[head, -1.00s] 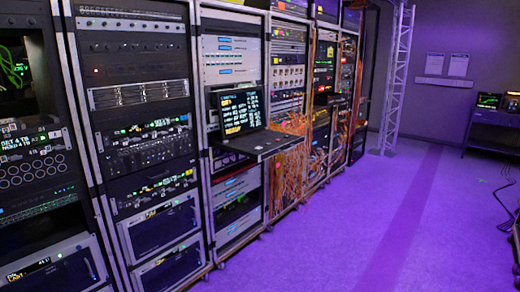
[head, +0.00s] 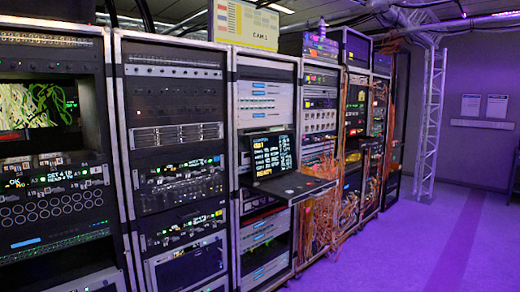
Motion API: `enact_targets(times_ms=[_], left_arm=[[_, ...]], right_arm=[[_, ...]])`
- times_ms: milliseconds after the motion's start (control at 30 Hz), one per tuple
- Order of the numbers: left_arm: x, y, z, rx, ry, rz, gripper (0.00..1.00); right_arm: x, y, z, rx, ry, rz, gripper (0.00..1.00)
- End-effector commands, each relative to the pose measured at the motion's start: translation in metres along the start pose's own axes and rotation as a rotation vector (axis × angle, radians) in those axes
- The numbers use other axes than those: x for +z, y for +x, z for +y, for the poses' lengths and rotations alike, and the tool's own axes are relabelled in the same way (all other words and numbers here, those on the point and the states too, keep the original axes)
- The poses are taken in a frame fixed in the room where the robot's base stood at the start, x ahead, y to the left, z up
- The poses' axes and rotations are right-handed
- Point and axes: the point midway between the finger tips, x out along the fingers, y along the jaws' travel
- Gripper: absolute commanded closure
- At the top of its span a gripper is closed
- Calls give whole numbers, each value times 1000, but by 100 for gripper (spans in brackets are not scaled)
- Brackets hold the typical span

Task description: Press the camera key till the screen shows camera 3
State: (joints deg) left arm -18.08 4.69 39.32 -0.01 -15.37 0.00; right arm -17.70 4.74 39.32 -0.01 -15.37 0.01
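Neither of my grippers is in view. A screen (head: 38,107) in the left rack shows a picture of pale and green cable-like strands. Under it is a strip of small lit labels (head: 52,173) and a panel of round dark sockets or knobs (head: 55,207). A pull-out console screen (head: 268,155) in the third rack shows lines of white and yellow text, too small to read fully. A pale sign (head: 248,25) on top of that rack reads what looks like "CAM 1". I cannot tell which control is the camera key.
Racks of gear (head: 178,150) stand in a row from the left to the back. The console's shelf (head: 292,187) juts out. Orange cables (head: 322,222) hang beside it. A lattice truss (head: 430,125) stands behind. The purple floor (head: 400,255) at right is clear.

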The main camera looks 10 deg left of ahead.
Motion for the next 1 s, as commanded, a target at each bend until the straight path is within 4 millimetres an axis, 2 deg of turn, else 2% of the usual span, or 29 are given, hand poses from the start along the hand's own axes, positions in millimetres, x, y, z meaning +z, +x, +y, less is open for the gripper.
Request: enact_targets(times_ms=[300,367,500,1000], left_arm=[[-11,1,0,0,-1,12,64],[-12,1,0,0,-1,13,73],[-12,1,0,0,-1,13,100],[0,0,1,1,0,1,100]], right_arm=[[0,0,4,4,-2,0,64],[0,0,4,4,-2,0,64],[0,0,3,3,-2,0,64],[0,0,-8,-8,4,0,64]])
